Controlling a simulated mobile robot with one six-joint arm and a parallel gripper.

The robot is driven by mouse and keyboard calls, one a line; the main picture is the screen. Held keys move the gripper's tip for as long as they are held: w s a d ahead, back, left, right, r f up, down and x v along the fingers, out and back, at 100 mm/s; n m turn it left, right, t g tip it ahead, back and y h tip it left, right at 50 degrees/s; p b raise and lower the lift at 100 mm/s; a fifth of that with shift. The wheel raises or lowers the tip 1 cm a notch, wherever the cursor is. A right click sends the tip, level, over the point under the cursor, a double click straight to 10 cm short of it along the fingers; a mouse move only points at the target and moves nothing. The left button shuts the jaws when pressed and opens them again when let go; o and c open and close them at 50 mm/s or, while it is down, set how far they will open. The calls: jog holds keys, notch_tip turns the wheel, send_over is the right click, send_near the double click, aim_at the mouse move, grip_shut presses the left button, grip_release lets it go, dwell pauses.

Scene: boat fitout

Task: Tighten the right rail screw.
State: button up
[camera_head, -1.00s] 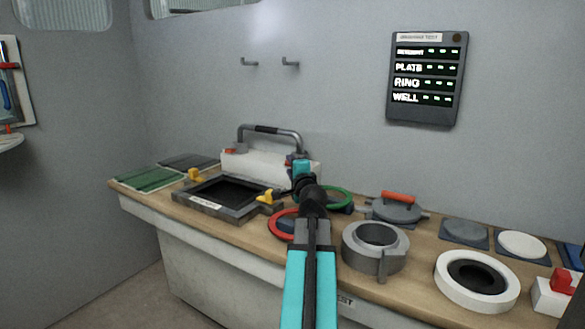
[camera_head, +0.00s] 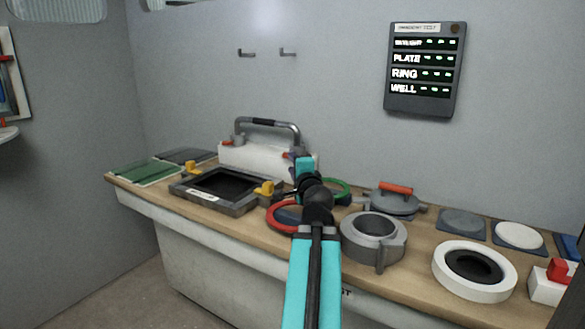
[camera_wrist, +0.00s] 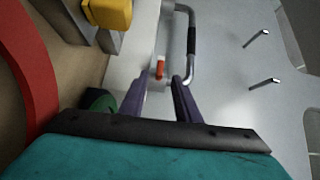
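The rail (camera_head: 268,127) is a grey bar with a black grip, standing on a white block (camera_head: 245,160) against the wall. A small red piece (camera_head: 287,155) shows near its right end, partly behind my arm; it seems to be the right screw. In the wrist view, a red-and-white piece (camera_wrist: 160,70) lies beyond my gripper (camera_wrist: 158,82), beside the rail (camera_wrist: 192,45). The two purple fingers are apart with nothing visible between them. I cannot tell how far they are from the screw. Another red piece (camera_head: 228,142) is at the rail's left end.
A dark frame (camera_head: 190,190) with yellow clamps (camera_head: 265,188) is left of my arm. A red ring (camera_head: 280,222), green ring (camera_head: 340,187) and grey collar (camera_head: 374,240) lie close by. A status board (camera_head: 424,70) and two hooks (camera_head: 288,52) are on the wall.

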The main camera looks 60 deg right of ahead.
jog(key=b+v, duration=0.7)
jog(key=b, duration=0.5)
jog(key=shift+s+a, duration=0.25)
jog(key=shift+a, duration=0.05)
dwell(0.5)
dwell(0.6)
